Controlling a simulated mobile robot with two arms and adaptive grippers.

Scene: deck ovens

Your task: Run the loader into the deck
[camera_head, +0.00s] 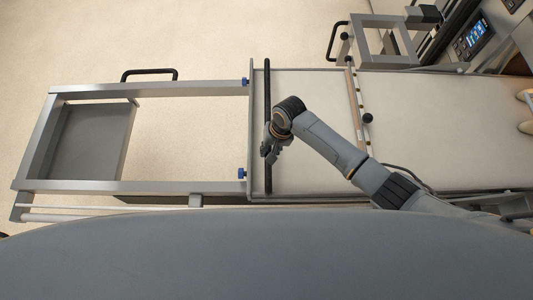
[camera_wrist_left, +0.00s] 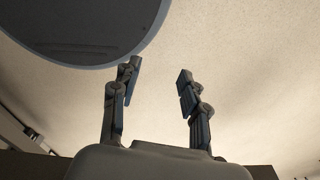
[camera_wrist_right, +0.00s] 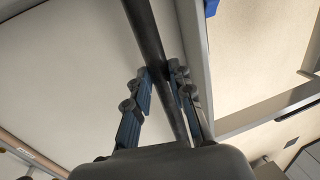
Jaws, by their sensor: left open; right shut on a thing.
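The loader is a long flat bed with a pale belt (camera_head: 310,130) and a metal frame (camera_head: 190,187) stretching left. A black bar handle (camera_head: 267,85) runs across the bed near its left end. My right gripper (camera_head: 271,146) is at the bar's middle. The right wrist view shows its fingers (camera_wrist_right: 162,82) on either side of the bar (camera_wrist_right: 145,30), shut on it. My left gripper (camera_wrist_left: 158,75) is open and empty above the floor in the left wrist view; the head view does not show it. The deck's mouth is not clearly visible.
A control panel with a blue display (camera_head: 472,40) is at the upper right. Pale loaves (camera_head: 525,127) show at the right edge of the belt. A wooden strip (camera_head: 355,105) crosses the belt. Bare floor (camera_head: 180,40) lies beyond the frame.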

